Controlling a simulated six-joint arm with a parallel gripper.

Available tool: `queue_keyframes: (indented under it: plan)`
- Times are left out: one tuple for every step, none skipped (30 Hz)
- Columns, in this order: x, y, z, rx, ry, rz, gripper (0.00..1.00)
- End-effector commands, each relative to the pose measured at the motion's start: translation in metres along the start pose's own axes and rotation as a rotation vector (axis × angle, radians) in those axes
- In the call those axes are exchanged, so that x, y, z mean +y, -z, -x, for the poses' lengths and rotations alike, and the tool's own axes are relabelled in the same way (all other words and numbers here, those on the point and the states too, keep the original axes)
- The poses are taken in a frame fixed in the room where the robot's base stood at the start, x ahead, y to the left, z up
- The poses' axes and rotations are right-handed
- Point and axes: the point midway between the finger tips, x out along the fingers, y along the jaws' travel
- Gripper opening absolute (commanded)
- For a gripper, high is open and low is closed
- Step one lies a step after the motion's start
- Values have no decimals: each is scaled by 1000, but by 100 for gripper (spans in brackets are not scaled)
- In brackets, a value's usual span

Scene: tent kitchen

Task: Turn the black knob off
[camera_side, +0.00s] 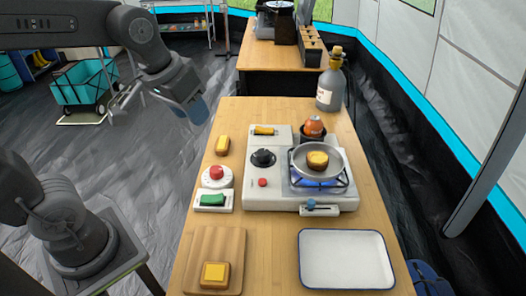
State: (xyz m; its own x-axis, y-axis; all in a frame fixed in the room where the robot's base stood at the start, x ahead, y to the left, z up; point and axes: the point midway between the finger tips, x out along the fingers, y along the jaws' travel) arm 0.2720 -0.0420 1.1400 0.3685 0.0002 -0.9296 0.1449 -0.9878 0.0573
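The black knob (263,158) sits on the left part of the white camping stove (270,193), on the wooden table. A blue flame (314,182) shows under the small pan (335,160), so the burner is lit. My gripper (126,108) is at the upper left, over the floor and beyond the table's left edge, well away from the knob. Its thin grey fingers look apart, with nothing visible between them. They are small in the picture.
A wooden board (216,248) and white tray (345,258) are in front. A bottle (329,90) stands behind. The table's far left is clear.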

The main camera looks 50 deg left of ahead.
Motion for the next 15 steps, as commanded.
queue_keyframes:
  plan:
    - [0,18,-9,-35,6,38,43]
    - [0,28,-14,-52,8,61,46]
    - [0,42,-21,-73,12,92,50]
    - [0,52,-27,-88,14,115,53]
    - [0,61,-33,-105,17,137,56]
    - [-1,73,-43,-128,22,169,59]
    - [-1,82,-51,-144,26,192,62]
    - [-2,91,-59,-159,30,215,65]
    - [-3,102,-71,-180,36,247,69]
    - [-4,110,-81,-197,41,269,69]
    - [-5,117,-91,-213,45,291,69]
    - [-7,126,-104,-232,52,321,69]
    - [-8,133,-114,-246,56,341,69]
    - [-10,138,-124,-259,61,362,69]
    - [-12,144,-136,-276,67,386,69]
